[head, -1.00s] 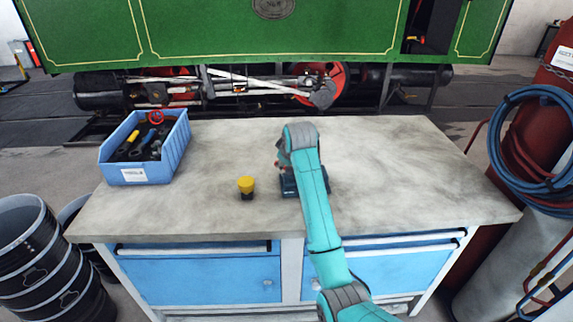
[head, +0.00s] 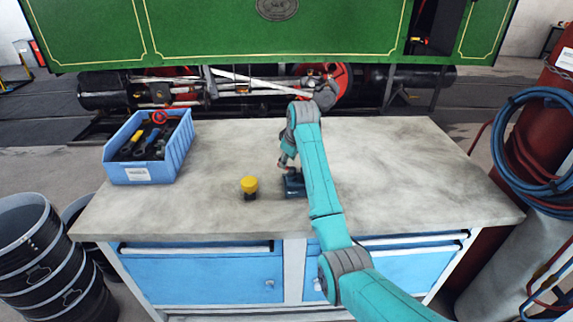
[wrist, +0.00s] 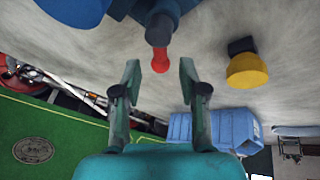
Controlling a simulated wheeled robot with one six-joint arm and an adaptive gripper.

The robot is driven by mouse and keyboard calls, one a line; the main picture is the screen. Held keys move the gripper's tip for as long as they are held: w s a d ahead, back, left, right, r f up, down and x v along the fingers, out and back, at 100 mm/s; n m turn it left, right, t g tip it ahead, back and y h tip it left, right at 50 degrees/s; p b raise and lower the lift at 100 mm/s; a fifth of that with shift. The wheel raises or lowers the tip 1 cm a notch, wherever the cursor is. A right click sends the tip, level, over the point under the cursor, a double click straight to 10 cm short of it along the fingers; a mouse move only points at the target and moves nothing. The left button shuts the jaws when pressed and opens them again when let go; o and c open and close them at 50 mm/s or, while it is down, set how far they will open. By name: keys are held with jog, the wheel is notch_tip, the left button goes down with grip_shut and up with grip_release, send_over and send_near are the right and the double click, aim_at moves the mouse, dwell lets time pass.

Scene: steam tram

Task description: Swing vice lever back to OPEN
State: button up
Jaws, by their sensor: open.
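The dark blue vice (head: 293,186) stands on the workbench, partly hidden behind my arm in the head view. Its lever shows in the wrist view as a red-tipped handle (wrist: 160,60), pointing toward my gripper. My gripper (wrist: 159,72) is open, with the red tip between and a little beyond the line of its two fingertips. I cannot tell whether either finger touches it. In the head view my gripper (head: 285,165) is small, just above the vice's left side. The lever's position marking cannot be read.
A yellow-topped knob on a dark base (head: 249,187) stands left of the vice. A blue bin of tools (head: 140,172) sits at the bench's back left. The workbench top (head: 410,170) is clear on the right. The green tram (head: 270,35) stands behind.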

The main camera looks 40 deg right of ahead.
aim_at(287, 168)
jog(key=shift+x, duration=1.7)
grip_shut()
